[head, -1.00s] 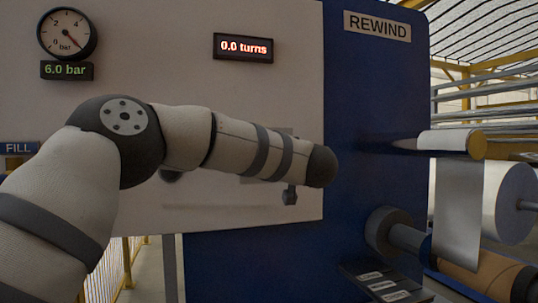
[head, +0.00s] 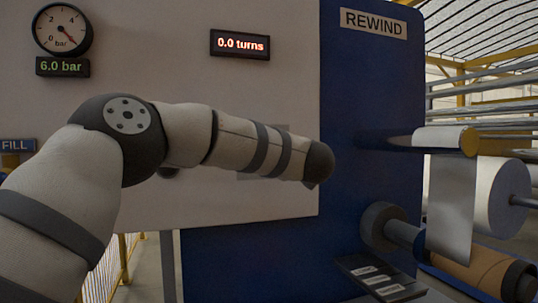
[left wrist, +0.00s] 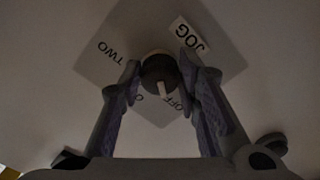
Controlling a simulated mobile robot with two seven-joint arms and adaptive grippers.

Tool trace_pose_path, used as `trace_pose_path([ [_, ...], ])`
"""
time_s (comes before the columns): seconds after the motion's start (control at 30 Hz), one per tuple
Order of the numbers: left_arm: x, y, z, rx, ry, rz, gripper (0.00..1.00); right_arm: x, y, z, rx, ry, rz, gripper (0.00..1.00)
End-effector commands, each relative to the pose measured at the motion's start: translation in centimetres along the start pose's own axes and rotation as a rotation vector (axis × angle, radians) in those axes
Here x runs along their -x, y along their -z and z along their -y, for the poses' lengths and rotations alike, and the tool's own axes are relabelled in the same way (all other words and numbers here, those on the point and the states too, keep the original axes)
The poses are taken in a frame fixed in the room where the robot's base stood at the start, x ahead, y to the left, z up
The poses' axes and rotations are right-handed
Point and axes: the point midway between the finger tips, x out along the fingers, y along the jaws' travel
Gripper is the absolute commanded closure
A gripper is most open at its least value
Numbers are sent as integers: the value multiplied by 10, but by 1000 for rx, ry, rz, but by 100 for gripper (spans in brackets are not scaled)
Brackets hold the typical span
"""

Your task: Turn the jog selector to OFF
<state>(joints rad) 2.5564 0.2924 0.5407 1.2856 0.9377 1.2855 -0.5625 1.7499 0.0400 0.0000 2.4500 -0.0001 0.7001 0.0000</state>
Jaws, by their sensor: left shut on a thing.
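The jog selector is a dark round knob (left wrist: 151,72) with a white pointer mark, on a grey square plate (left wrist: 203,35). In the left wrist view the plate looks turned and carries the labels JOG, TWO, OFF and a partly hidden one. The pointer mark points down in the picture, close to the OFF label (left wrist: 174,105). My left gripper (left wrist: 160,70) is shut on the knob, with one finger on each side. In the head view my left arm hides the knob and gripper; only edges of the plate (head: 250,177) show. My right gripper is in neither view.
The white panel (head: 240,90) also carries a pressure gauge (head: 62,29) and a red "0.0 turns" display (head: 240,44). A blue machine side (head: 350,100) marked REWIND and film rollers (head: 500,195) stand to the right. A small labelled box (head: 365,272) sits low right.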

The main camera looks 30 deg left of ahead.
Motion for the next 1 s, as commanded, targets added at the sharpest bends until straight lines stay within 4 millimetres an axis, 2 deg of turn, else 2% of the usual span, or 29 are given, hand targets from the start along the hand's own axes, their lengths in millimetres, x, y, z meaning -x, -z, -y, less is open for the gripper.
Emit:
trace_pose_path([
  [0.7,0,0,0,66,1,1,97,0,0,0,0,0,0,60],
  [0.73,0,0,0,66,0,1,63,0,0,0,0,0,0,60],
  [0.8,0,0,0,65,0,1,49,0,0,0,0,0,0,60],
  [1.0,0,0,0,65,0,0,49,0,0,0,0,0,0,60],
])
